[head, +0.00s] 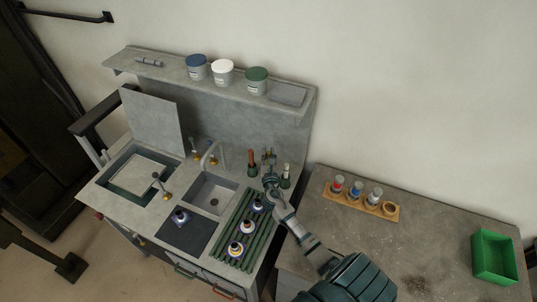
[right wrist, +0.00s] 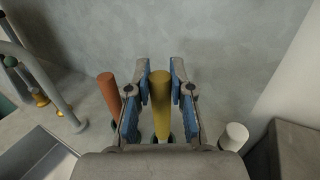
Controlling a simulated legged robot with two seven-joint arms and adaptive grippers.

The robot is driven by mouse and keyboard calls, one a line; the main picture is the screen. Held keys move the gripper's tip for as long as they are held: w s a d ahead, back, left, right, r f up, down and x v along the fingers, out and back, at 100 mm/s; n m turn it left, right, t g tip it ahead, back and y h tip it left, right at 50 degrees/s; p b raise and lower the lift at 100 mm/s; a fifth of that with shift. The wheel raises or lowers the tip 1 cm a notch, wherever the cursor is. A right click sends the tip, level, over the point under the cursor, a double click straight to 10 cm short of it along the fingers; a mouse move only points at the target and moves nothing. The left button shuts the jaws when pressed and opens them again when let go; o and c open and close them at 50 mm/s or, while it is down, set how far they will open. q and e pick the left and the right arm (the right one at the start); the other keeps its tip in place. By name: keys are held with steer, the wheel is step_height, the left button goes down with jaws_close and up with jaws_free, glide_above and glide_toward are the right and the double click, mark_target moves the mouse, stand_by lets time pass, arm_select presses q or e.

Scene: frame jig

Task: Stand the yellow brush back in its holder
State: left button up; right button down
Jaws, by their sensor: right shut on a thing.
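The yellow brush (right wrist: 160,105) stands roughly upright between the blue-padded fingers of my right gripper (right wrist: 159,88), which is shut on its handle. In the head view my right gripper (head: 268,157) is at the back right of the sink counter, between an orange-handled brush (head: 251,157) and a white-handled brush (head: 286,170). Those two stand in dark green holders. In the wrist view the orange handle (right wrist: 109,94) is left of the gripper and the white handle (right wrist: 234,136) is right. The yellow brush's lower end and its holder are mostly hidden; I cannot tell whether it is seated.
The faucet (head: 209,152) and sink (head: 210,192) lie left of the gripper. A green slatted rack (head: 239,229) with several small bottles is in front. A shelf (head: 175,69) with jars is above. A side table (head: 345,235) holds a wooden rack (head: 360,206) and green bin (head: 494,256).

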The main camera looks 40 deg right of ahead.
steer(key=shift+f+b, duration=0.35)
steer(key=shift+f, duration=0.25)
steer(key=c, duration=0.9)
jaws_free()
steer(key=shift+c, duration=0.2)
steer(key=shift+s+a, duration=0.1)
steer(key=v, duration=1.1)
steer(key=shift+s+a, duration=0.2)
steer(key=shift+s, duration=0.15)
